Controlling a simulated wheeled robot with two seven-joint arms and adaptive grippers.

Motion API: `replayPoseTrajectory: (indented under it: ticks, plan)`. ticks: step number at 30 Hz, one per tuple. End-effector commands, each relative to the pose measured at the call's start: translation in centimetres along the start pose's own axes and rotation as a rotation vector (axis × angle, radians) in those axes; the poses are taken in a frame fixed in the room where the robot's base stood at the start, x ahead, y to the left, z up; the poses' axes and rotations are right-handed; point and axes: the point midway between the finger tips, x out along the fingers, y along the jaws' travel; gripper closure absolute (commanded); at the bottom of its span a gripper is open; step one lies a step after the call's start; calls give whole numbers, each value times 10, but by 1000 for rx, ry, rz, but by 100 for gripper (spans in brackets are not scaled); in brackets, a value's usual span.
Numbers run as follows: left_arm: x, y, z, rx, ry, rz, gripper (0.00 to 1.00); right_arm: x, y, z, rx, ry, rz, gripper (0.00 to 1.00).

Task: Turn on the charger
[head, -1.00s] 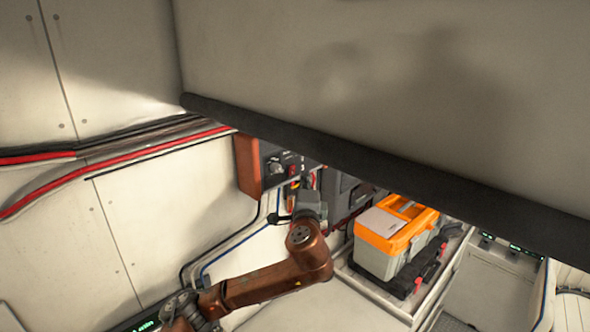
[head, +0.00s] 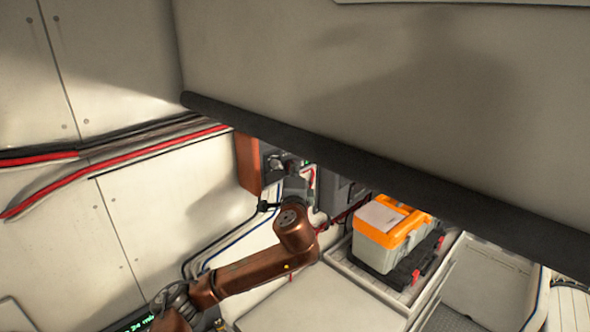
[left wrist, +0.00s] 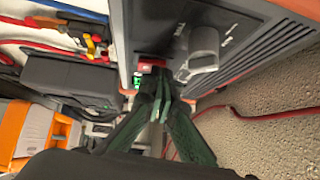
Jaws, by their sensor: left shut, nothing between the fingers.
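The charger (head: 248,163) is an orange-sided box with a dark grey front, mounted on the wall below the dark overhead edge. In the left wrist view its grey panel (left wrist: 160,25) carries a grey knob (left wrist: 203,45), a red switch (left wrist: 150,63) and a small green light (left wrist: 137,82). My left gripper (left wrist: 160,98) is shut and empty, its dark fingertips close to the red switch. I cannot tell whether they touch it. In the head view the left gripper (head: 294,172) is in front of the panel and hides part of it. My right gripper is not in view.
An orange-and-grey toolbox (head: 390,240) stands on a shelf to the right of the arm. Red and black cables (head: 120,165) run along the left wall. A large panel with a dark padded edge (head: 370,180) hangs over the charger and hides its surroundings.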

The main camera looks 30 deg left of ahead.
Motion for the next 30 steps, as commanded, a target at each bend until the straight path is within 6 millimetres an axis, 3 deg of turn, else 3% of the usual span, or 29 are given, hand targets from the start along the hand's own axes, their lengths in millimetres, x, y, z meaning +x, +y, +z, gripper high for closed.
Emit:
replayPoseTrajectory:
  ticks: [5, 11, 15, 21, 30]
  plan:
    - [-5, -2, -8, -1, 4, 1, 100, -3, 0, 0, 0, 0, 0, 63]
    - [-27, -12, -38, -2, 9, 0, 100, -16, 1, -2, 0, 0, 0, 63]
    - [-61, -11, -35, -4, 9, -3, 100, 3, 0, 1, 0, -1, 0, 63]
    - [-99, -17, -31, -3, 4, -1, 100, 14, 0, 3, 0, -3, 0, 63]
    - [-123, -22, -30, 0, 1, -1, 100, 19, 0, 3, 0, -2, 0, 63]
